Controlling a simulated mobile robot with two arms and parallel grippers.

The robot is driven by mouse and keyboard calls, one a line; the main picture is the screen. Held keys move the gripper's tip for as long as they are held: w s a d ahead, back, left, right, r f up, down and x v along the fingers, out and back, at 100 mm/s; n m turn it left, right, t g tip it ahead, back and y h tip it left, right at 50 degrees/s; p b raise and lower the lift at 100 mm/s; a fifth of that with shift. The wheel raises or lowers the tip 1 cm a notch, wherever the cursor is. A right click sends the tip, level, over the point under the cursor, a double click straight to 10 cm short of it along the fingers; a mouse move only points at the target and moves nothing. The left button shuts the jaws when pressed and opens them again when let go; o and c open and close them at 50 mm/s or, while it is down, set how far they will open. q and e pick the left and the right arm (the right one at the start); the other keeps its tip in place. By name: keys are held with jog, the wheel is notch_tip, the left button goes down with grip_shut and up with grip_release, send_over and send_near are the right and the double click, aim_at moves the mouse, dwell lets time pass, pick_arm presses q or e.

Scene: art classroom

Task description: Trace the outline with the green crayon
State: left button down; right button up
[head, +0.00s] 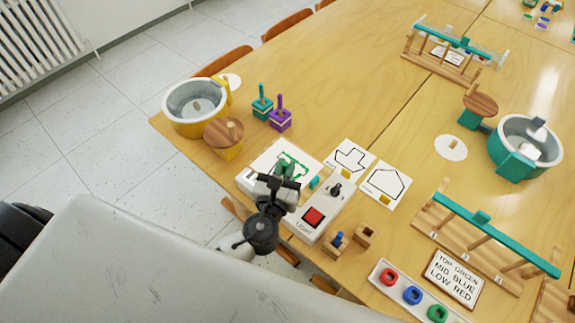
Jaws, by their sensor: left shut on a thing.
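A white sheet (258,163) lies on a pale panel at the table's near edge, with green lines drawn on it. My left gripper (284,172) is over the sheet, shut on the green crayon, which is mostly hidden by the fingers. The gripper and wrist cover the lower part of the sheet and of the drawn outline. I cannot tell whether the crayon tip touches the paper. My right gripper is out of view.
A light box (330,203) with a red button and black knob stands just right of the gripper. Cards with an arrow (350,157) and a pentagon (386,184) lie beyond it. Small wooden blocks (365,235) and purple (280,121) and teal (262,108) peg pieces stand nearby.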

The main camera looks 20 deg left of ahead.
pick_arm(q)
jog(key=shift+s, duration=0.1)
dwell(0.3)
jog(key=shift+s+a, duration=0.2)
jog(key=shift+s+a, duration=0.1)
jog(key=shift+a, duration=0.15)
dwell(0.4)
jog(key=shift+a, duration=0.35)
jog(key=shift+w+a+p, duration=0.3)
jog(key=shift+w+a, duration=0.1)
jog(key=shift+a, duration=0.35)
dwell(1.1)
jog(key=shift+w+a, duration=0.1)
jog(key=shift+a, duration=0.25)
jog(key=shift+w+a, duration=0.15)
jog(key=shift+a, duration=0.15)
dwell(0.6)
